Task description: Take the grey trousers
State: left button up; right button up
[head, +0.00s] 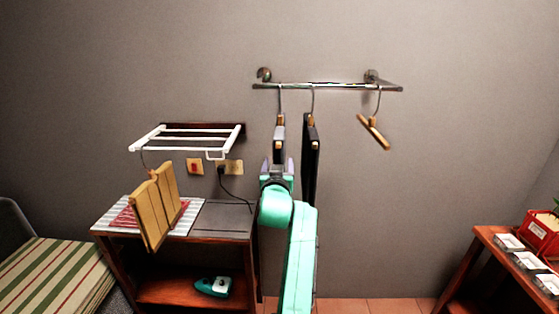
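Grey trousers (279,143) seem to hang folded over a hanger on the metal wall rail, left of a pair of black trousers (311,150). Only their upper part shows; my gripper and arm hide the rest. My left gripper (277,167) is raised in front of the grey trousers. Its two fingertips are apart, one on each side of the trousers' line, and look open. I cannot tell how much depth lies between the fingers and the cloth. My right gripper is not in view.
The rail (335,85) also holds an empty wooden hanger (374,132) at right. Tan trousers (154,208) hang from a white rack (185,139) above a wooden shelf unit (180,290) with an iron (214,286). A bed (50,275) is at left, a wooden table (480,262) at right.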

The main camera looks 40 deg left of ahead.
pick_arm(q)
jog(key=shift+s+d+r, duration=0.9)
jog(key=shift+s+d, duration=0.05)
jog(key=shift+d, duration=0.05)
grip_shut()
jog(key=shift+w+a+f, duration=0.3)
jog(key=shift+r, duration=0.1)
